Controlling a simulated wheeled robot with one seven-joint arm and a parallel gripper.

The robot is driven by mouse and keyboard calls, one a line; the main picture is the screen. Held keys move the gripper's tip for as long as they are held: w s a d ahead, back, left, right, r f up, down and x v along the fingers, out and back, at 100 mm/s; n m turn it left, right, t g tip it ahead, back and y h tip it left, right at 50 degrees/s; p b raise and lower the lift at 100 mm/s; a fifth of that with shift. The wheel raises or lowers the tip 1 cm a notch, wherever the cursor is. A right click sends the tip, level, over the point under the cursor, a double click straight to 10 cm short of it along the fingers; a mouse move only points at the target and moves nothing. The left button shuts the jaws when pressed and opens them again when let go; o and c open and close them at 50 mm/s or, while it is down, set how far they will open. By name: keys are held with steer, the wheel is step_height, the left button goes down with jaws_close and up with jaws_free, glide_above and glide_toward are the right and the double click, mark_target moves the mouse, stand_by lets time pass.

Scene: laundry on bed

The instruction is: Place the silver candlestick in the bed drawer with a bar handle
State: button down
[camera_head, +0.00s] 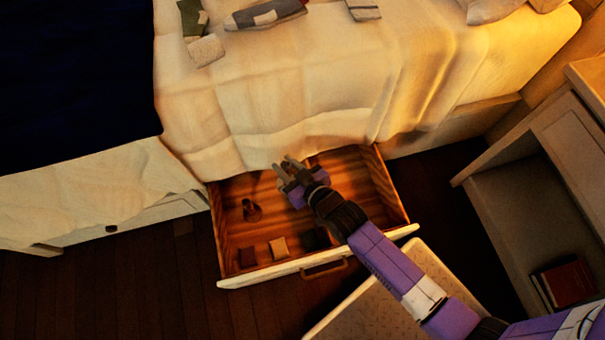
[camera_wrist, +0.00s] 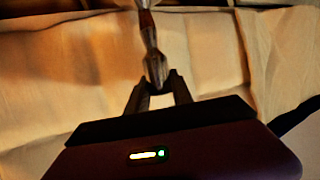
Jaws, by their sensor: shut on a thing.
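The silver candlestick (camera_wrist: 149,42) is between the fingertips of my gripper (camera_wrist: 157,84) in the wrist view, sticking out beyond them. My gripper is shut on it. In the head view my gripper (camera_head: 284,167) is over the back part of the open bed drawer, near the hanging bed cover; the candlestick is hard to make out there. The open drawer (camera_head: 390,207) is wooden inside with a white front and a bar handle (camera_head: 324,268). How high the candlestick is above the drawer floor I cannot tell.
Inside the drawer are a small dark object (camera_head: 251,210) at left and small blocks (camera_head: 278,248) near the front. The bed cover (camera_head: 290,90) hangs behind. A closed drawer with a knob (camera_head: 111,229) is at left. A shelf unit with a red book (camera_head: 566,284) stands at right.

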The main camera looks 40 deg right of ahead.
steer(key=f+b, duration=0.1)
steer(key=f, duration=0.1)
steer(key=f+b, duration=0.3)
steer(key=f, duration=0.2)
steer(key=shift+w, duration=0.25)
steer(key=w+f+b, duration=0.4)
steer(key=f+b, duration=0.6)
steer(key=f, duration=0.5)
steer(key=shift+f, duration=0.1)
steer(key=shift+f+b, duration=0.15)
steer(key=shift+b, duration=0.25)
steer(key=c, duration=1.1)
jaws_free()
